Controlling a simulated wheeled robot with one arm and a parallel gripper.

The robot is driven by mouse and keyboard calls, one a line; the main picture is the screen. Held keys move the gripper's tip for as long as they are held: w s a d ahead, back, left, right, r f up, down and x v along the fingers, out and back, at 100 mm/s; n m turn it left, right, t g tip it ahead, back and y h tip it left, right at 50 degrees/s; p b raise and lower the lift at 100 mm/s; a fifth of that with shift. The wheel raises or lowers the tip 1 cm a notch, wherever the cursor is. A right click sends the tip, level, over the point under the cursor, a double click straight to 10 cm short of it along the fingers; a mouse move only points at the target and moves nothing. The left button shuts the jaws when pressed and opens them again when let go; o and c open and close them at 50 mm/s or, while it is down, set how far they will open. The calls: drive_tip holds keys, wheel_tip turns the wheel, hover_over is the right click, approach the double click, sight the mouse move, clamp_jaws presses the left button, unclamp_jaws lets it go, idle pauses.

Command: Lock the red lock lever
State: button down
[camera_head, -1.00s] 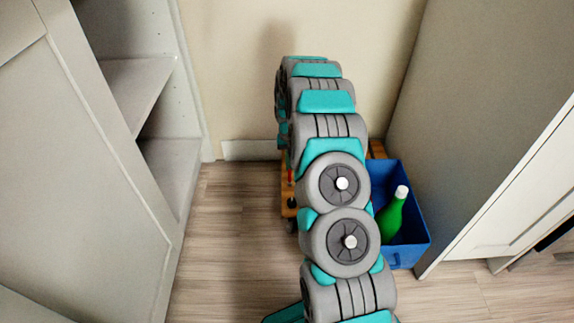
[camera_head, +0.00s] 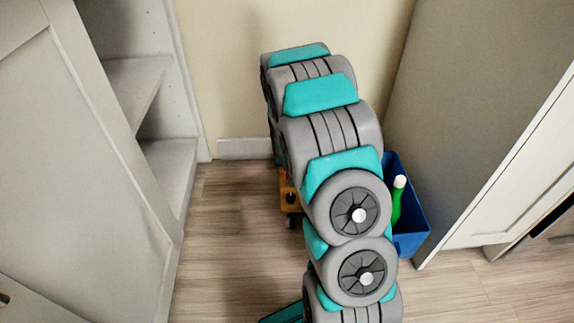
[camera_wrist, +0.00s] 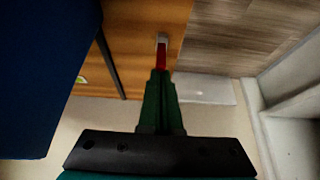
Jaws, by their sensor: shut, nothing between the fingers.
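In the wrist view, the red lock lever (camera_wrist: 161,57) with a pale grey end stands out against the wooden board of a low cart (camera_wrist: 122,32). My gripper (camera_wrist: 160,74) has green fingers, shut with nothing between them. The fingertips overlap the lower end of the lever in this view; I cannot tell whether they touch it. In the head view, my arm hides the gripper and the lever, and only a small orange-brown part of the cart (camera_head: 288,194) shows beside the arm.
A blue bin (camera_head: 416,226) with a green bottle (camera_head: 397,203) is right of my arm; the bin also fills the left of the wrist view (camera_wrist: 35,75). Open shelving (camera_head: 165,165) stands at left, a grey cabinet (camera_head: 475,120) at right. The floor left of the cart is clear.

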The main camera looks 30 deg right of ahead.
drive_tip(key=shift+s+a, duration=0.2)
drive_tip(key=shift+s, duration=0.3)
drive_tip(key=shift+r, duration=0.2)
drive_tip(key=shift+r, duration=0.65)
drive_tip(key=shift+w, duration=0.15)
drive_tip(key=shift+w+d+r+p, duration=0.2)
drive_tip(key=shift+w+p, duration=0.15)
drive_tip(key=shift+w, duration=0.1)
drive_tip(key=p+v, duration=0.1)
drive_tip(key=v, duration=0.8)
drive_tip(key=shift+w+r, duration=0.3)
drive_tip(key=shift+r, duration=0.05)
drive_tip(key=shift+d, duration=0.15)
